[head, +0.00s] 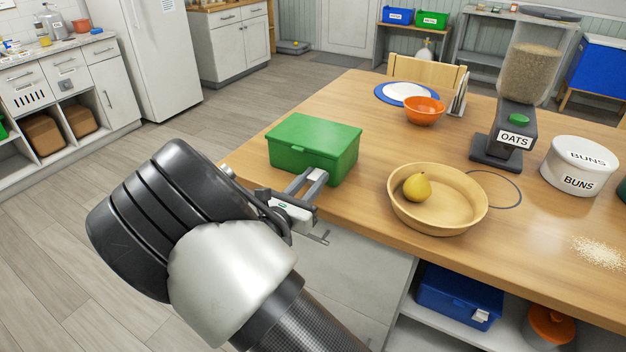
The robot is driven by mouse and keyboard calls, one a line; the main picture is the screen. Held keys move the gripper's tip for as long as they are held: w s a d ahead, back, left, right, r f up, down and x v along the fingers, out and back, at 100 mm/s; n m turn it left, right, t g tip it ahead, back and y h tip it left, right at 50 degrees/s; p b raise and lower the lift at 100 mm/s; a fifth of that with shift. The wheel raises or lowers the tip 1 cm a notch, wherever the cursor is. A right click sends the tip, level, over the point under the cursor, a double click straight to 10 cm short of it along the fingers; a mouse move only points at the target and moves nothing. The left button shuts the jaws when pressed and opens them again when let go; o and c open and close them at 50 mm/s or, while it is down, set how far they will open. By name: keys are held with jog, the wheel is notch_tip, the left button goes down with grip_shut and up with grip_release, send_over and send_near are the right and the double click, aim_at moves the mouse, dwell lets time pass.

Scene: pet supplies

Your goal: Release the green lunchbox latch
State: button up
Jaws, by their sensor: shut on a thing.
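The green lunchbox (314,138) stands at the left end of the wooden table, with its lid down. My gripper (317,176) reaches up to the lunchbox's front side from below. Its fingers are shut on the latch at that front face. The latch itself is hidden behind the fingers, so I cannot see its position.
A wooden bowl (452,220) holding a yellow pear (417,187) sits right of the lunchbox. Behind are an orange bowl (424,111) and a white plate (407,91). An oats dispenser (512,134) and a buns tin (578,167) stand further right. A blue box (458,297) is on the shelf below.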

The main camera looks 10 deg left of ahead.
jog(key=shift+f+t+b, duration=0.7)
jog(key=shift+f+b, duration=0.05)
jog(key=shift+b, duration=0.4)
jog(key=shift+w+r+t+h+b, duration=0.1)
jog(key=shift+t+h+b, duration=0.35)
jog(key=shift+t, duration=0.25)
jog(key=shift+r, duration=0.15)
jog(key=o, duration=1.1)
jog(key=shift+c, duration=0.2)
jog(key=p+v, duration=0.1)
jog(key=v, duration=1.6)
jog(key=shift+p, duration=0.35)
